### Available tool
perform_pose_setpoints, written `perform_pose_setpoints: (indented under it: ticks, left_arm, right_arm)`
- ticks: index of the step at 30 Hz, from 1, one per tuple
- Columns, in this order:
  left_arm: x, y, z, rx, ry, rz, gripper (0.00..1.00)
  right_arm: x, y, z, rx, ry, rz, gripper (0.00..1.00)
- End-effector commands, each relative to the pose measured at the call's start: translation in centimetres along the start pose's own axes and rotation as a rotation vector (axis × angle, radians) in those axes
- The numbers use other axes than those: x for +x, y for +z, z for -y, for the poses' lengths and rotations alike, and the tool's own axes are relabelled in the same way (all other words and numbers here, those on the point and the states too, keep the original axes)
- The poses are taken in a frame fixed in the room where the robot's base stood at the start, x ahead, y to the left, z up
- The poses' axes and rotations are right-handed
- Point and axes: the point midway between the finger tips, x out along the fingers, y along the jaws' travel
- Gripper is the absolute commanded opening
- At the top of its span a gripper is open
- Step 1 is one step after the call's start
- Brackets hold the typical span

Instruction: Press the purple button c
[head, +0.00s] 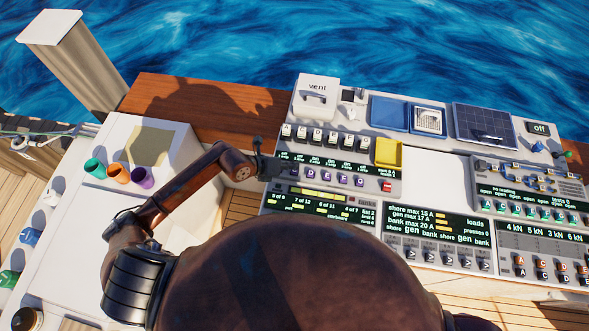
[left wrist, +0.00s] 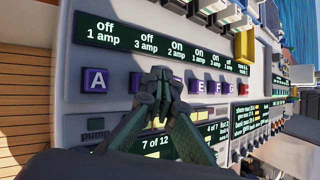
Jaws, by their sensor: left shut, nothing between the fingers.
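A row of purple lettered buttons runs across the upper left panel. In the left wrist view, button A (left wrist: 95,80) shows clearly at the left end, and E (left wrist: 196,86), F (left wrist: 212,87) and G (left wrist: 229,88) show to the right. My left gripper (left wrist: 160,76) is shut and empty in front of the row, hiding the letters between A and E, so button c cannot be read there. In the head view the left gripper (head: 285,171) is at the left part of the row. A purple button (head: 297,175) shows just right of its tip; contact cannot be told.
A red button (head: 386,186) ends the row. A green-lit display (left wrist: 160,42) with on/off readings sits above it, with white switches (head: 318,137) and a yellow box (head: 388,152) beyond. Cups (head: 118,172) and a tan sheet (head: 151,146) lie on the left white counter.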

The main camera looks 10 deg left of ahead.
Motion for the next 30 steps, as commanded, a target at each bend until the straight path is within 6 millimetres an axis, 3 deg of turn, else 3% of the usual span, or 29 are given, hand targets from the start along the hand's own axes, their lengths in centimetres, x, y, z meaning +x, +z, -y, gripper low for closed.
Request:
perform_pose_setpoints:
  ticks: [30]
  left_arm:
    - [0.86, -0.64, -0.6, -0.001, 0.0, 0.0, 0.0]
  right_arm:
    - [0.58, 0.21, -0.49, -0.002, 0.005, 0.002, 0.0]
